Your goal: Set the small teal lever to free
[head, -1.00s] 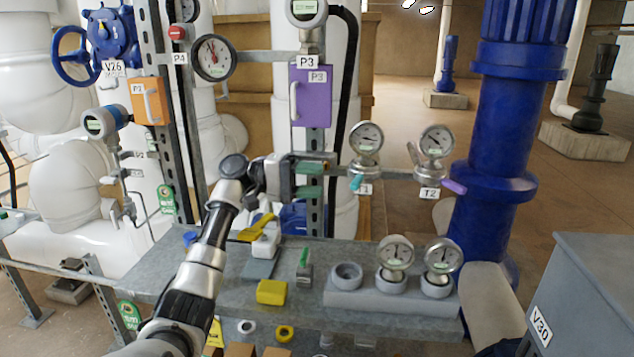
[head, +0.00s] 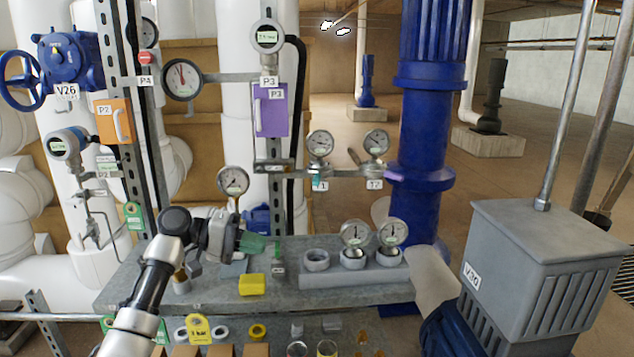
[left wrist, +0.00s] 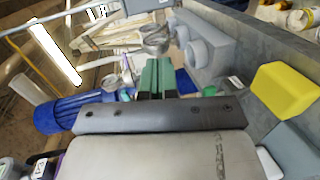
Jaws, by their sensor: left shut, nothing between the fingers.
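The small teal lever (head: 317,181) hangs below the left gauge of the pair on the pipe at the back, beside its white label, in the head view. Which way it is set is too small to tell. My left gripper (head: 262,244) has green fingertips, which are shut and empty. It is low over the workbench, below and to the left of the lever and apart from it. In the left wrist view the closed fingertips (left wrist: 155,75) point toward the grey gauge block, with nothing between them. My right gripper is not in view.
A grey bench (head: 215,288) carries a yellow block (head: 252,284) and a grey socket block (head: 345,278) with two gauges. A purple box (head: 270,110) and a blue column (head: 425,150) flank the lever. A grey cabinet (head: 540,270) stands at right.

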